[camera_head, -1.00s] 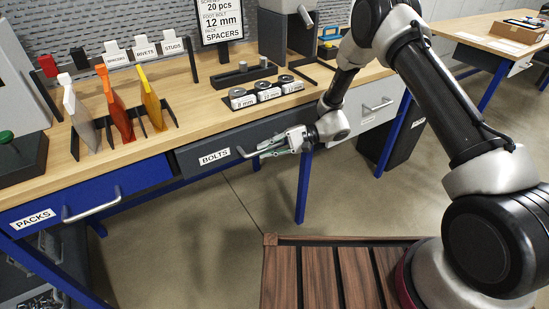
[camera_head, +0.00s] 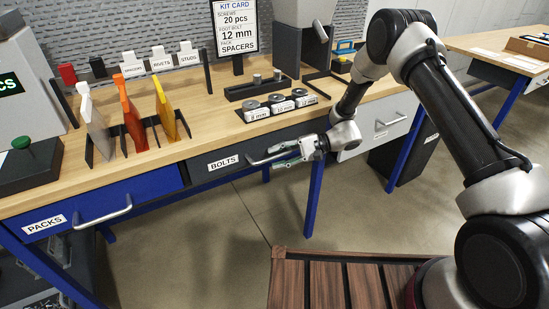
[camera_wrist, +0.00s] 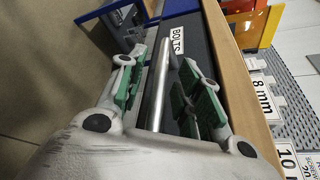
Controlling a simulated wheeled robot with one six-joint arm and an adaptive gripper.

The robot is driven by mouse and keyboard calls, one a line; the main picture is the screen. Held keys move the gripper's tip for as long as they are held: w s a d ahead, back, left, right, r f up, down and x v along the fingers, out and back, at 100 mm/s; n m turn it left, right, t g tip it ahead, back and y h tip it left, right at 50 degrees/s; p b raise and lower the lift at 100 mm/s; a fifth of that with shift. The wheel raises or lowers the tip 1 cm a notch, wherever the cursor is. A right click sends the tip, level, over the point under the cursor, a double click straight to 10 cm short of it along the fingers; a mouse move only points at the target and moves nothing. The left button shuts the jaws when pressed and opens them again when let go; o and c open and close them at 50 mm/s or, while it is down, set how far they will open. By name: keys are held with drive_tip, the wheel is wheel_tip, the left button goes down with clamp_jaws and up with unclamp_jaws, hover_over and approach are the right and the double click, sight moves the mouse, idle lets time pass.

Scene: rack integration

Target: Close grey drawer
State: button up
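The dark grey drawer (camera_head: 205,176), labelled BOLTS, sits under the workbench's front edge, and its front looks near flush with the bench. Its bar handle (camera_head: 268,159) sticks out from the front. My gripper (camera_head: 290,156) is at the handle's right part. In the wrist view, the handle (camera_wrist: 160,82) runs between the two green-padded fingers of my gripper (camera_wrist: 160,95). Gaps show between the bar and the pads, so the gripper looks open around it. The BOLTS label (camera_wrist: 177,40) shows beyond. My gripper hides part of the drawer front in the head view.
A blue PACKS drawer (camera_head: 100,207) with its own handle is on the left. A light grey drawer (camera_head: 385,125) is on the right. A blue bench leg (camera_head: 314,195) stands below my gripper. Spacer holders (camera_head: 282,104) sit on the bench top.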

drive_tip(key=v, duration=1)
drive_tip(key=shift+d, duration=0.35)
drive_tip(key=shift+w, duration=0.15)
drive_tip(key=s+d+f+g+h, duration=0.2)
drive_tip(key=s+d+h, duration=0.3)
drive_tip(key=s+d, duration=0.4)
drive_tip(key=s+d+r+n+t+h, duration=0.1)
drive_tip(key=s+d+r+t+h, duration=0.2)
drive_tip(key=s+d+r, duration=0.4)
drive_tip(key=s+d+r+n+t+h, duration=0.1)
drive_tip(key=s+d+r+t+h, duration=0.2)
drive_tip(key=s+d+r, duration=0.4)
drive_tip(key=s+d+r+n+t+h, duration=0.1)
drive_tip(key=s+d+r+t+h, duration=0.3)
drive_tip(key=r, duration=1.4)
drive_tip(key=s+d, duration=0.3)
drive_tip(key=d, duration=0.1)
